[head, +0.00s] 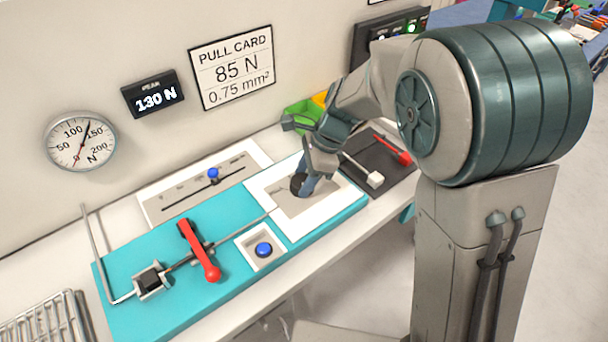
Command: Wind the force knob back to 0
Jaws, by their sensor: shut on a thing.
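The force knob (297,185) is a dark round knob on a grey panel with a white border, on the right part of the teal fixture (180,304). My gripper (304,184) reaches down from above right and is shut on the knob, hiding part of it. Any marks around the knob are too small to read. The round dial gauge (82,141) on the wall has its dark needle between 100 and 150 N. The peak display (153,95) reads 130 N.
A pull card (231,68) on the wall reads 85 N, 0.75 mm². A red-handled clamp (203,255), a blue button (263,249) and a blue-knobbed slider (213,173) stand left of my gripper. A red-handled tool (391,149) lies to the right. A wire rack (43,325) is at lower left.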

